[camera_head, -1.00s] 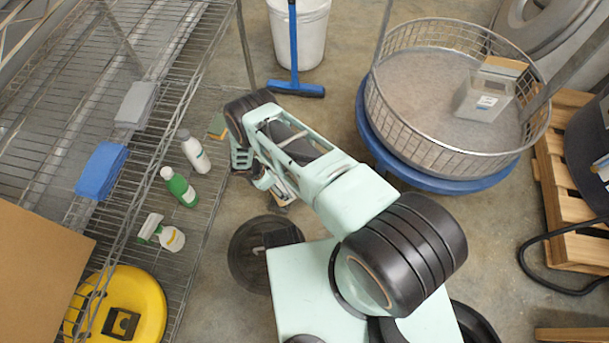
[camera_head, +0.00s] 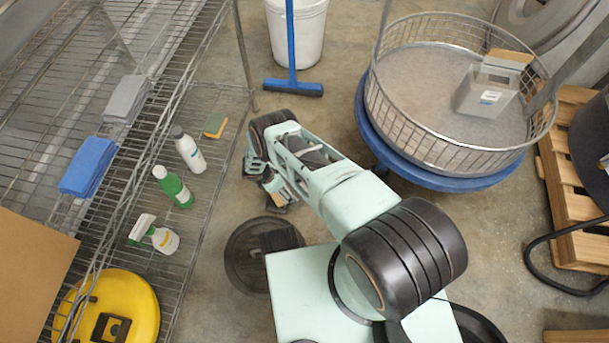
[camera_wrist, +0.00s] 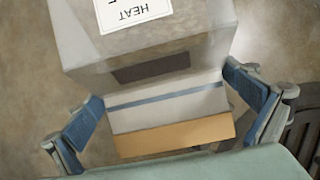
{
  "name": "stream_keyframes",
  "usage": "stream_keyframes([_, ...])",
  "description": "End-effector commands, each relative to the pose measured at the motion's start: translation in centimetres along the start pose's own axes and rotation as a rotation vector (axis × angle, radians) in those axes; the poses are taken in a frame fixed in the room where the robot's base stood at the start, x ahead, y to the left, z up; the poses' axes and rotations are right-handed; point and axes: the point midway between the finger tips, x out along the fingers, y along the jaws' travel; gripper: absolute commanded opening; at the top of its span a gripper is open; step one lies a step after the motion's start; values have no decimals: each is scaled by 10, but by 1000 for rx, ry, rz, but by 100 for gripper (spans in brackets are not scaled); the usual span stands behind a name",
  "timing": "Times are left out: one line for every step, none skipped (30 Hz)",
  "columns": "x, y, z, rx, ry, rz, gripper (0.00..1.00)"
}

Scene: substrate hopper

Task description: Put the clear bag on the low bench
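In the wrist view a clear bag (camera_wrist: 205,52) with a white label reading HEAT, a pale band with a blue stripe and a tan strip lies between my fingers. My gripper (camera_wrist: 163,88) is open, one blue-padded finger on each side, with narrow gaps beside the band. Whether a fingertip touches the bag is unclear. In the head view my gripper (camera_head: 274,190) is low over the floor, largely hidden by my arm; a small part of something pale shows there. A similar greyish bag (camera_head: 480,98) with a tan top stands in the wire basket. I cannot pick out the low bench.
The wire basket (camera_head: 440,158) sits on a round blue base (camera_head: 365,120). A wire rack (camera_head: 215,165) at left holds bottles, a sponge (camera_head: 215,125) and blue cloths (camera_head: 88,167). A white bucket (camera_head: 300,35), a blue squeegee (camera_head: 293,88) and a wooden pallet (camera_head: 570,200) stand around. Floor between is clear.

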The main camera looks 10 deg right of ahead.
Motion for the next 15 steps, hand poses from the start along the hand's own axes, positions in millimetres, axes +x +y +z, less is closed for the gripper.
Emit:
stream_keyframes([0, 0, 0, 0, 0, 0, 94])
stream_keyframes([0, 0, 0, 0, 0, 0, 91])
stream_keyframes([0, 0, 0, 0, 0, 0, 87])
stream_keyframes([0, 0, 0, 0, 0, 0, 84])
stream_keyframes([0, 0, 0, 0, 0, 0, 80])
stream_keyframes([0, 0, 0, 0, 0, 0, 76])
stream_keyframes([0, 0, 0, 0, 0, 0, 72])
stream_keyframes([0, 0, 0, 0, 0, 0, 69])
stream_keyframes([0, 0, 0, 0, 0, 0, 65])
stream_keyframes([0, 0, 0, 0, 0, 0, 61])
stream_keyframes([0, 0, 0, 0, 0, 0, 58])
stream_keyframes([0, 0, 0, 0, 0, 0, 54])
stream_keyframes([0, 0, 0, 0, 0, 0, 50])
stream_keyframes([0, 0, 0, 0, 0, 0, 47])
stream_keyframes([0, 0, 0, 0, 0, 0, 43])
